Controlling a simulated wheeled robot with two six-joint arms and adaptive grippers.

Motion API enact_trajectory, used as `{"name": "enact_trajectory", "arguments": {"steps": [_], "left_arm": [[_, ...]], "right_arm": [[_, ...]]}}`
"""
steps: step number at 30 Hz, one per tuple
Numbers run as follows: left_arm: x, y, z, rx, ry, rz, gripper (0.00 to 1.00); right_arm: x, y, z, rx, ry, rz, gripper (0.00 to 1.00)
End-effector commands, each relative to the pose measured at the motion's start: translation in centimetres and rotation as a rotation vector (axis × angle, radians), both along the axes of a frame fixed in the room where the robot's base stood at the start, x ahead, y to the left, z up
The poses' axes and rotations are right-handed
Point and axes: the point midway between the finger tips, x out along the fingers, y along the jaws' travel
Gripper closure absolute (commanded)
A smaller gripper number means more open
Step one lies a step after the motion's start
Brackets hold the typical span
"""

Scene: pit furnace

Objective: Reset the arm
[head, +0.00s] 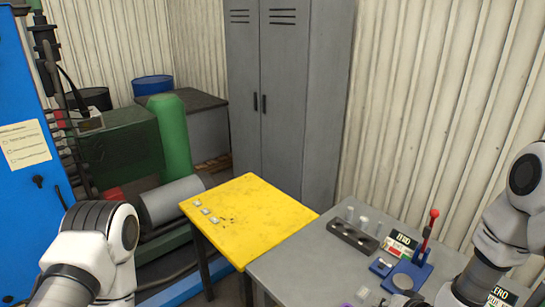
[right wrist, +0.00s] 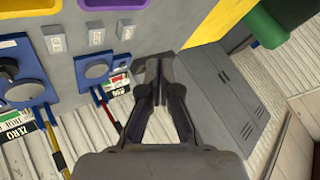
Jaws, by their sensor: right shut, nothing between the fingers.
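My right gripper (right wrist: 158,68) is in the middle of the right wrist view, its dark fingers together and nothing between them. It appears to be above or beside the grey table, touching nothing that I can see. In the head view my right arm (head: 505,225) comes in at the right edge; a white part of it shows at the bottom, but its fingertips are not clear there. My left arm (head: 95,250) shows bent at the lower left of the head view; its gripper is out of frame.
The grey table (head: 290,270) holds a dark block (head: 353,237), a blue device with a red-tipped lever (head: 428,228) and small labelled boxes (head: 400,243). A yellow table (head: 245,215) bears several small pieces. A grey locker (head: 285,100) stands behind; blue machinery (head: 25,200) is at left.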

Motion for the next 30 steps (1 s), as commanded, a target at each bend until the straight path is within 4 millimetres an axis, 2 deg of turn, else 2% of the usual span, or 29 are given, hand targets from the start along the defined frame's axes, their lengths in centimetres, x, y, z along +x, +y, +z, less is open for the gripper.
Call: {"name": "enact_trajectory", "arguments": {"steps": [1,8,14,17,20,21,24,27,30], "left_arm": [[0.0,0.0,-1.0,0.000,-0.001,0.000,0.15],[0.1,0.0,-3.1,0.000,-0.001,-0.001,0.15],[0.1,0.0,-6.0,0.000,-0.001,-0.001,0.15],[0.0,0.0,-8.0,0.000,-0.001,0.000,0.15],[0.0,0.0,-10.6,0.000,-0.001,0.000,0.15],[0.0,0.0,-11.9,0.000,-0.001,0.000,0.15],[0.0,0.0,-14.6,0.000,0.000,0.000,0.15],[0.0,0.0,-15.8,0.000,0.000,0.000,0.15],[0.0,0.0,-15.7,0.000,-0.001,0.000,0.15]], "right_arm": [[-0.8,0.2,-1.8,-0.012,0.023,0.008,1.00],[-3.9,0.7,-6.5,-0.072,0.112,0.048,1.00],[-8.3,1.2,-12.6,-0.146,0.229,0.108,1.00],[-11.3,1.5,-16.3,-0.193,0.308,0.154,1.00],[-15.6,1.7,-21.0,-0.252,0.414,0.216,1.00],[-17.7,1.8,-23.1,-0.279,0.464,0.249,1.00],[-22.9,1.7,-27.1,-0.342,0.588,0.335,1.00],[-26.3,1.6,-28.8,-0.381,0.668,0.396,1.00],[-27.5,1.5,-28.9,-0.395,0.697,0.420,1.00]]}}
